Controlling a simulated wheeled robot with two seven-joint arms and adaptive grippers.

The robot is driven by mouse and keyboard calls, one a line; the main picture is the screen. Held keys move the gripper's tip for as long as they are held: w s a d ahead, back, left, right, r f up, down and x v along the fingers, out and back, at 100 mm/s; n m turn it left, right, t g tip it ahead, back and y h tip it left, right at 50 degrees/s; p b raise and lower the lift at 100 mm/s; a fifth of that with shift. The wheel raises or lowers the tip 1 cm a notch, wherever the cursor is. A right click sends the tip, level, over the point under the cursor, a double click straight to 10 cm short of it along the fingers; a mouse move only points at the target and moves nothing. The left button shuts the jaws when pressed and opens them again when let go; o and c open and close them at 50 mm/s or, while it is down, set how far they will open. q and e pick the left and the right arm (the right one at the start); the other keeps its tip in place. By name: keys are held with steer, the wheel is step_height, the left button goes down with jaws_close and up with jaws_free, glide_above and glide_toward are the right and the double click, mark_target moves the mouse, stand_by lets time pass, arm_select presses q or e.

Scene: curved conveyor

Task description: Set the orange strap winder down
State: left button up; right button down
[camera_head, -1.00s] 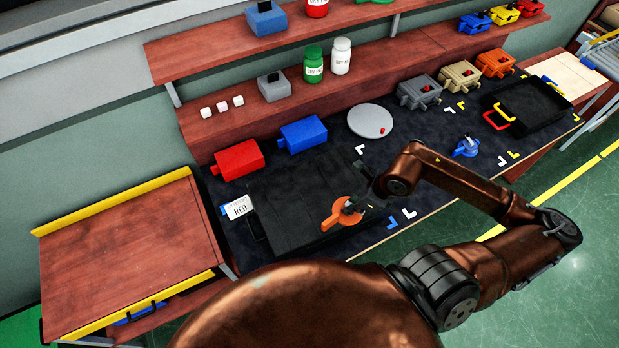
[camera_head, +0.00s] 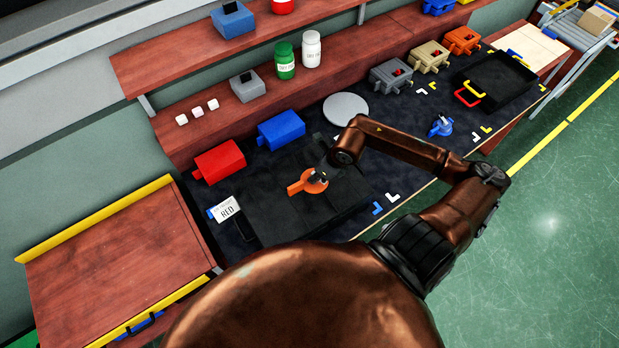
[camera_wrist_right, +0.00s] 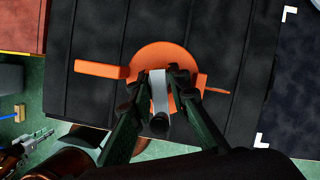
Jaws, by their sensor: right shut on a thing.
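The orange strap winder (camera_head: 312,181) is in my right gripper (camera_head: 322,174), over the black ribbed mat (camera_head: 268,218) at the front left of the workbench. In the right wrist view the orange strap winder (camera_wrist_right: 160,57) shows a round body, with a long flat handle pointing left and a small tip at right. There my right gripper (camera_wrist_right: 162,80) is shut on its grey middle part. I cannot tell whether the winder touches the black ribbed mat (camera_wrist_right: 215,30) or hangs just above it.
A grey disc (camera_head: 346,108), a blue winder-like tool (camera_head: 441,126) and a black tray (camera_head: 497,82) are to the right.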

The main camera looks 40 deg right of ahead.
mark_target(309, 175)
steer(key=shift+w+f, duration=1.15)
steer(key=shift+w+a+f+p, duration=0.15)
steer(key=shift+w+f+p, duration=0.15)
steer(key=shift+w+f, duration=0.3)
step_height(309, 175, down, 3)
steer(key=shift+s+f+p, duration=0.1)
steer(key=shift+p, duration=0.5)
steer(key=shift+f, duration=0.1)
steer(key=c, duration=1.8)
jaws_free()
steer(key=b+v, duration=0.2)
steer(key=v, duration=1)
steer(key=shift+s, duration=0.15)
